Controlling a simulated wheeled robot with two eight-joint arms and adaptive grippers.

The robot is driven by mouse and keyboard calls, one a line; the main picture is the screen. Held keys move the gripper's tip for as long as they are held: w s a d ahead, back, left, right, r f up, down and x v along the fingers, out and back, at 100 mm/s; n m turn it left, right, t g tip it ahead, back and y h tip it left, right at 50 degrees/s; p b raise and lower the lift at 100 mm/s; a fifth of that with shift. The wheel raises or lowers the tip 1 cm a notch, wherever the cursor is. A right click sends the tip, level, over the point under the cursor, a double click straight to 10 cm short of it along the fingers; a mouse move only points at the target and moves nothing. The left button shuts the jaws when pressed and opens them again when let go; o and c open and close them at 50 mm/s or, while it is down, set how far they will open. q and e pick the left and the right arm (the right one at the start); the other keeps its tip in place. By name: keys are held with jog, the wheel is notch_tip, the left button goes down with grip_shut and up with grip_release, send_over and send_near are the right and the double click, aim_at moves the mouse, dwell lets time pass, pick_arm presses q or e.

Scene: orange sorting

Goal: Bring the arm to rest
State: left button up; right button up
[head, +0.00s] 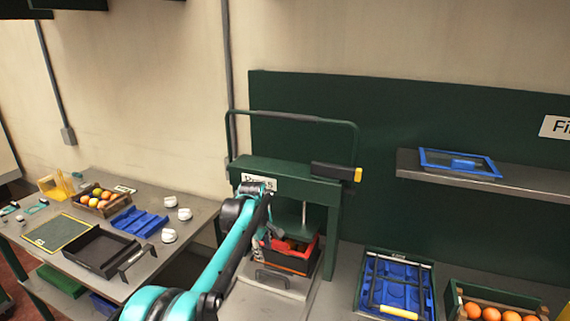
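My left arm comes in from the bottom left, teal and black, and reaches up to the front of the green press frame (330,195). My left gripper (268,238) hangs down at the end of this arm, in front of the press and by a dark crate with red inside (290,262). The gripper is small and dark here, so whether its fingers are open or shut cannot be made out. Whether it touches the crate also cannot be told. My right arm and gripper are not in view.
On the left table (205,205) are a black tray (98,270), a blue tray, a fruit crate (122,197) and white cups. At right are a blue-lined tray (425,312) and a crate of oranges (454,300). A shelf (520,184) holds a blue-framed tray.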

pick_arm(q)
jog(key=s+a+r+m+t+b, duration=0.1)
jog(key=s+a+r+m+b, duration=0.15)
jog(key=s, duration=0.75)
jog(key=s+a+r+m+t+b, duration=0.1)
jog(key=s+a+m+t+b, duration=0.2)
jog(key=s, duration=0.6)
jog(key=s+a+f+m+b, duration=0.1)
jog(key=s+f+m, duration=0.3)
jog(key=s, duration=0.5)
jog(key=s+a+f+m+t+b, duration=0.1)
jog(key=s+a+f+m, duration=0.1)
jog(key=s+f, duration=0.5)
jog(key=shift+s+a+f+m+y, duration=0.2)
jog(key=shift+s+a+m+y, duration=0.15)
jog(key=shift+s+m, duration=0.7)
